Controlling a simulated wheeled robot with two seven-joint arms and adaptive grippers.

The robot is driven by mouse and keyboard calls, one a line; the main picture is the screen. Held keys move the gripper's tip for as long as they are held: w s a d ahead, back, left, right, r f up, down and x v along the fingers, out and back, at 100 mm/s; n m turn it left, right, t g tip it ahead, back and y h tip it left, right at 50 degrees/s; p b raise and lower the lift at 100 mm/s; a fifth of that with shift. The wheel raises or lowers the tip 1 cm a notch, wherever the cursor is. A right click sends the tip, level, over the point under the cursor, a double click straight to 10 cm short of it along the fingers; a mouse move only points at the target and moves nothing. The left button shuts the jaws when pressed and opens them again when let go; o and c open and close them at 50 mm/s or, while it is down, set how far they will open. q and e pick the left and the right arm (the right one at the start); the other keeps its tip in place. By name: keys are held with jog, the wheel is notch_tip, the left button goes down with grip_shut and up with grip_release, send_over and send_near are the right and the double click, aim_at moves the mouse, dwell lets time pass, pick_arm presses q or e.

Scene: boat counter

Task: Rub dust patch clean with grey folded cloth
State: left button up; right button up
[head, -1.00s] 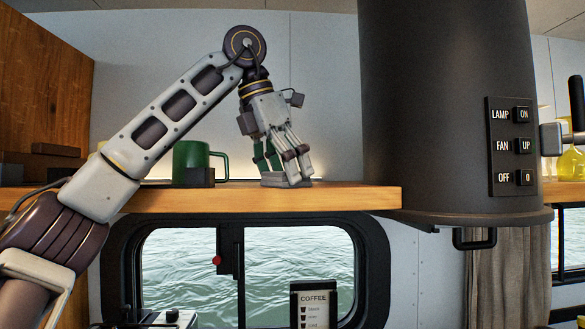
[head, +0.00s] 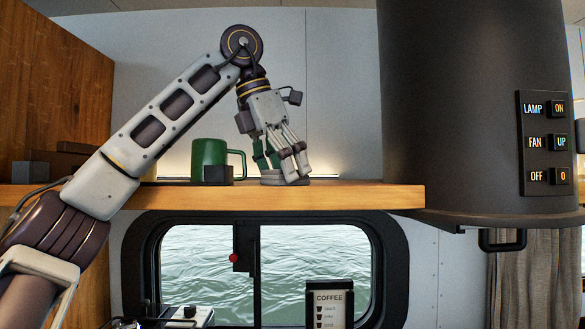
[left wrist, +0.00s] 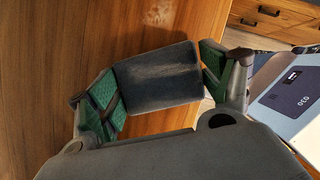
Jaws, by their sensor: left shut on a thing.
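The grey folded cloth (left wrist: 158,78) is between the green-padded fingers of my left gripper (left wrist: 160,85) in the left wrist view. In the head view my left gripper (head: 287,172) points down at the wooden shelf, shut on the cloth (head: 270,179), which is low at the shelf surface. I cannot tell whether it presses on the wood. A pale speckled patch, which looks like the dust patch (left wrist: 160,13), shows on the wood beyond the cloth in the left wrist view. No dust shows in the head view. My right gripper is not in view.
A green mug (head: 210,157) stands on the shelf (head: 370,194) close left of my gripper, with a small dark block (head: 217,175) before it. A large dark cylinder (head: 450,100) with switches stands at right. The shelf between gripper and cylinder is clear.

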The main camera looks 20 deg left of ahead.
pick_arm(q)
jog(key=shift+w+a+f, duration=0.15)
jog(key=shift+a+f, duration=0.05)
jog(key=shift+f, duration=0.05)
jog(key=shift+w+a+r, duration=0.15)
jog(key=shift+w+a, duration=0.05)
jog(key=shift+a, duration=0.05)
jog(key=shift+d, duration=0.35)
dwell(0.5)
jog(key=shift+w+d, duration=0.25)
jog(key=shift+d, duration=0.3)
jog(key=shift+w+d, duration=0.2)
jog(key=shift+d, duration=0.35)
jog(key=shift+d, duration=0.15)
jog(key=shift+w+d, duration=0.1)
jog(key=shift+d, duration=0.25)
jog(key=shift+w+d+f, duration=0.1)
jog(key=shift+w+d, duration=0.15)
jog(key=shift+d, duration=0.25)
jog(key=shift+w+d+f, duration=0.1)
jog(key=shift+w+d, duration=0.1)
jog(key=shift+d, duration=0.3)
jog(key=shift+d, duration=0.1)
